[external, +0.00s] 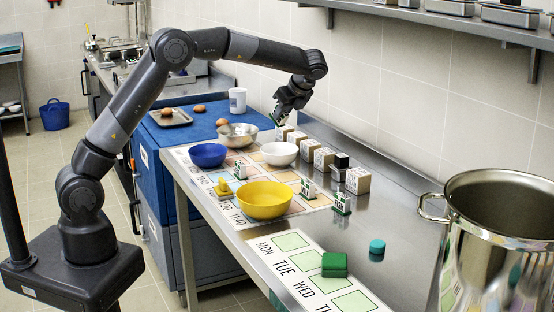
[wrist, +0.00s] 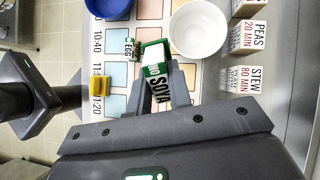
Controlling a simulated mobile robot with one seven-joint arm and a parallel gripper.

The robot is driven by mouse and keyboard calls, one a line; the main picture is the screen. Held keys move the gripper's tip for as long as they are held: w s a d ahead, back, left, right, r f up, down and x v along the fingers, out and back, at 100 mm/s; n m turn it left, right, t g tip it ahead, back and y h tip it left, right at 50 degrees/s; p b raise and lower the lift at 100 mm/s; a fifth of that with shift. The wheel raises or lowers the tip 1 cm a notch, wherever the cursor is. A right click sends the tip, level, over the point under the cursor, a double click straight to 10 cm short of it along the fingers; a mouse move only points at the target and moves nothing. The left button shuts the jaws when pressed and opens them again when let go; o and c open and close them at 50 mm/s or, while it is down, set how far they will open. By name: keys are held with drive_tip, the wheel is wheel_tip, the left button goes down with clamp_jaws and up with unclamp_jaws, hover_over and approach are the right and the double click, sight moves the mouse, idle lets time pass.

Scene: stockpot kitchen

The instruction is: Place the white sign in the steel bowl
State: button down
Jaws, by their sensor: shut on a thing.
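My gripper (external: 285,110) is shut on a small white sign with green edges and the words "NO SOYA". In the wrist view the sign (wrist: 157,70) sticks out past the fingertips (wrist: 166,95). In the external view the held sign (external: 278,119) is small and partly hidden by the fingers, raised above the worktop. The steel bowl (external: 237,134) stands to the left of and below my gripper, at the far end of the steel table. A brown round item shows at its rim. The bowl is not seen in the wrist view.
A white bowl (external: 279,153), a blue bowl (external: 208,155) and a yellow bowl (external: 265,200) stand nearby. Several labelled boxes (external: 357,180) line the wall side. Other small signs (external: 308,189) stand on the printed mat. A large pot (external: 495,230) is at the right.

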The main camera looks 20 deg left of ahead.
sight(230, 130)
drive_tip(key=w+a+f+n+g+h, duration=0.2)
drive_tip(key=w+a+n+h, duration=0.1)
drive_tip(key=w+a+n, duration=0.5)
drive_tip(key=w+a+f+n+g+h, duration=0.25)
drive_tip(key=w+a+n, duration=0.25)
drive_tip(key=a+n, duration=0.3)
drive_tip(key=shift+m+t+h, duration=0.35)
drive_tip(key=shift+m+h, duration=0.1)
drive_tip(key=shift+m, duration=0.05)
drive_tip(key=shift+w+a+f, duration=1.3)
drive_tip(key=shift+a+f, duration=0.45)
drive_tip(key=shift+w+a+f, duration=1.35)
drive_tip(key=shift+a+f, duration=0.4)
drive_tip(key=shift+a, duration=0.05)
drive_tip(key=shift+w+a+f, duration=1.3)
drive_tip(key=shift+a+f, duration=0.45)
drive_tip(key=shift+f, duration=0.15)
drive_tip(key=c, duration=1.8)
unclamp_jaws()
drive_tip(key=shift+f, duration=0.1)
drive_tip(key=o, duration=0.5)
